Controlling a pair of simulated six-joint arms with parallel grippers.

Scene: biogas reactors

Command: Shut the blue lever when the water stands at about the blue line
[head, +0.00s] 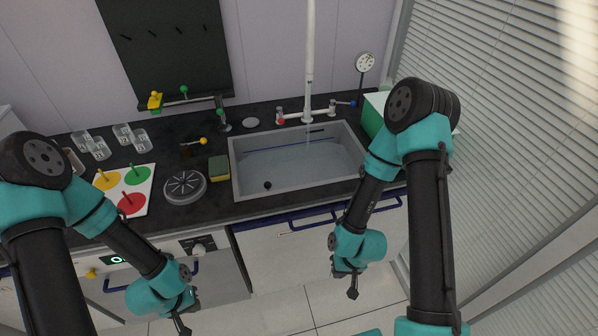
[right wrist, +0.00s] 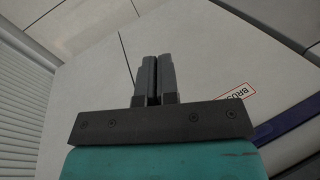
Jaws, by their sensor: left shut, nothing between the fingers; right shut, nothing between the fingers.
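The grey sink (head: 235,180) holds clear water (head: 300,168). A thin blue line (head: 268,150) runs along its back inner wall, and the water's edge looks close to it; the exact gap is too small to tell. The blue lever (head: 346,103) sticks out at the right end of the tap (head: 307,117) behind the sink. A faint pale streak under the tap looks like running water. My left gripper (head: 182,325) is shut and empty, low in front of the counter. My right gripper (head: 352,287) is shut and empty, in front of the cabinet below the sink; its closed fingers show in the right wrist view (right wrist: 155,80).
A red knob (head: 281,120) sits at the tap's left end. A green-and-yellow sponge (head: 219,168), a round grey disc (head: 185,187) and a board with coloured circles (head: 124,190) lie left of the sink. A dial gauge (head: 365,63) and a green-white box (head: 374,113) stand right of the tap.

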